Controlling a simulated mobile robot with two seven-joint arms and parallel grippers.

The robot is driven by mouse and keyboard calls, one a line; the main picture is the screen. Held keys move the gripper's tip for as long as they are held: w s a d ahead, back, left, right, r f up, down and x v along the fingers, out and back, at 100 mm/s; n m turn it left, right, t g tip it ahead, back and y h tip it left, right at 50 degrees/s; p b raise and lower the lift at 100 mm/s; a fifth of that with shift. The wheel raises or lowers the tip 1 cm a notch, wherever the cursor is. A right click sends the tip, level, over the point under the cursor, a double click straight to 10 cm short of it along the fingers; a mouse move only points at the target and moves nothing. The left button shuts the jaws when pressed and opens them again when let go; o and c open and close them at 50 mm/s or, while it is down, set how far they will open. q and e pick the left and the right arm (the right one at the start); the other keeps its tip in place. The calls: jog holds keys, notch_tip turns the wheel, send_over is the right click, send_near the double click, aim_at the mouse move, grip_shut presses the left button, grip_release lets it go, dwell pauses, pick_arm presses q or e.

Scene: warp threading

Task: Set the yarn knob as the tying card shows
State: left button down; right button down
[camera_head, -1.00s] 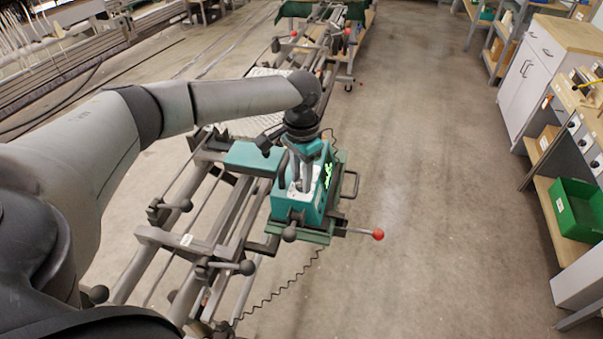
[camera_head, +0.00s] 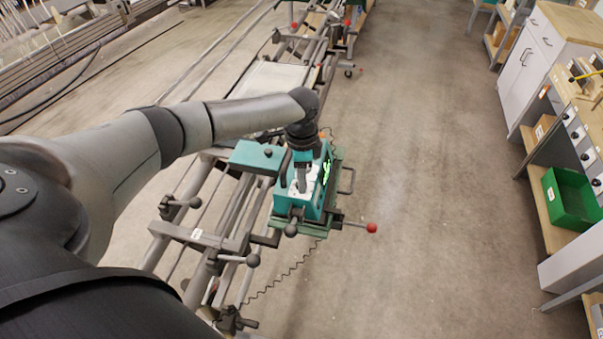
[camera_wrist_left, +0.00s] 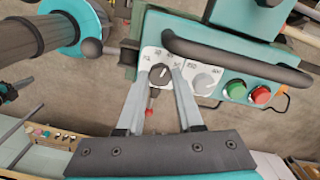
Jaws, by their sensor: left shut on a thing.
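The teal knotting machine (camera_head: 312,205) sits on the grey rail frame. In the left wrist view its white dial plate carries a dark left knob (camera_wrist_left: 160,71) with a small scale around it and a grey right knob (camera_wrist_left: 204,82). My left gripper (camera_wrist_left: 162,74) is shut on the dark left knob, one finger on each side. In the head view my left gripper (camera_head: 301,184) points down onto the machine's top face. The scale marks are too small to read surely. I cannot make out a tying card. My right gripper is not in view.
A green button (camera_wrist_left: 235,89) and a red button (camera_wrist_left: 261,94) sit right of the knobs, below a black handle bar (camera_wrist_left: 235,52). A red-tipped lever (camera_head: 371,228) sticks out from the machine. A bench with a green bin (camera_head: 572,198) stands right, beyond clear floor.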

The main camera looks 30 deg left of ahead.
pick_arm(q)
jog(key=shift+m, duration=0.5)
jog(key=c, duration=0.8)
grip_release()
jog(key=shift+c, duration=0.2)
notch_tip(320, 180, up, 15)
jog(key=shift+r+p, duration=0.2)
jog(key=shift+p, duration=0.2)
